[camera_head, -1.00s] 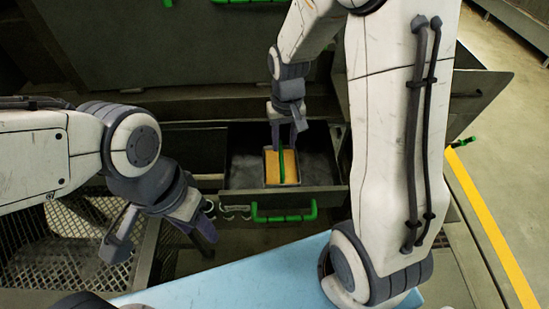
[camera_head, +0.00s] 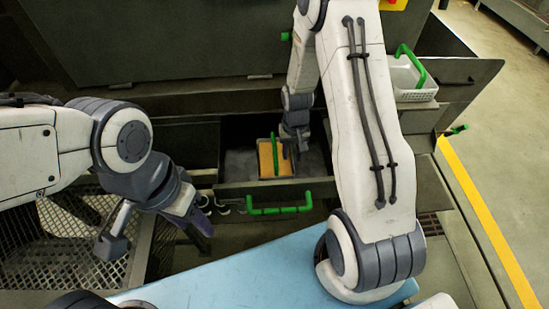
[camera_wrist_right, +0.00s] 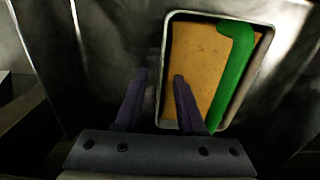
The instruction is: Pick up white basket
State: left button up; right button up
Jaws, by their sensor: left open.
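The white basket (camera_head: 416,95) has perforated sides and a green handle. It stands at the upper right of the head view, partly hidden behind my right arm. My right gripper (camera_head: 291,152) is away from it, low over an open drawer, beside a metal box (camera_head: 276,174) with orange contents and a green handle. In the right wrist view this gripper (camera_wrist_right: 160,74) is open, with nothing held. One finger shows outside the box's left rim and the other overlaps the orange contents. My left gripper (camera_head: 160,232) is open and empty at the left.
The open drawer (camera_head: 320,188) has a green front handle (camera_head: 280,207). A light blue surface (camera_head: 235,272) lies in front. Metal mesh (camera_head: 70,245) is at lower left. The floor with a yellow line (camera_head: 480,215) is clear at right.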

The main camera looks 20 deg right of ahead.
jog(key=shift+f, duration=0.3)
grip_shut()
dwell(1.2)
